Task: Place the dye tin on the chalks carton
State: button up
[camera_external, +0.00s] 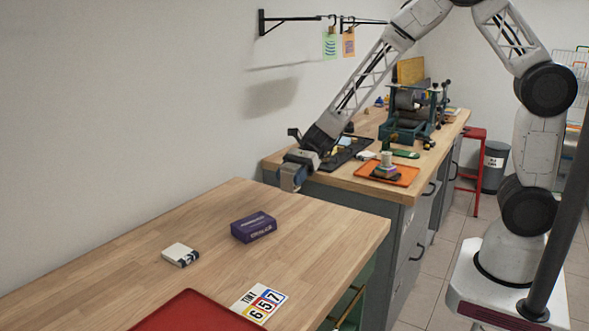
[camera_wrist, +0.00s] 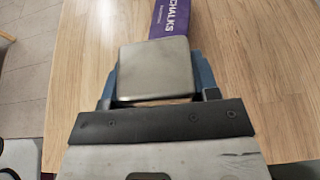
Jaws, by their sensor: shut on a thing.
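The dye tin (camera_wrist: 155,70), a grey metal box with rounded corners, is between the blue fingers of my gripper (camera_wrist: 156,84) in the wrist view. My gripper is shut on it. In the external view my gripper (camera_external: 292,179) is above the far end of the front wooden table, and the tin is hard to make out there. The chalks carton (camera_external: 254,227), a purple box with white lettering, lies flat on that table, nearer the camera than my gripper. In the wrist view the carton (camera_wrist: 170,19) shows beyond the tin, apart from it and partly cut off.
A small white box (camera_external: 181,255) lies left of the carton. A number card (camera_external: 258,302) and a red tray (camera_external: 188,314) are at the table's front. The wooden table (camera_external: 120,245) is bare around the carton. A cluttered second bench with an orange tray (camera_external: 403,178) stands behind.

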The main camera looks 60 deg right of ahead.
jog(key=s+a+r, duration=0.1)
jog(key=s+a, duration=0.6)
jog(key=s, duration=0.4)
jog(key=shift+s+a+r, duration=0.15)
jog(key=shift+s+r, duration=0.15)
jog(key=shift+s, duration=0.05)
jog(key=shift+w, duration=0.15)
send_over(253, 222)
jog(key=shift+f, duration=0.7)
jog(key=shift+f, duration=1.8)
jog(key=shift+f, duration=0.15)
jog(key=o, duration=1)
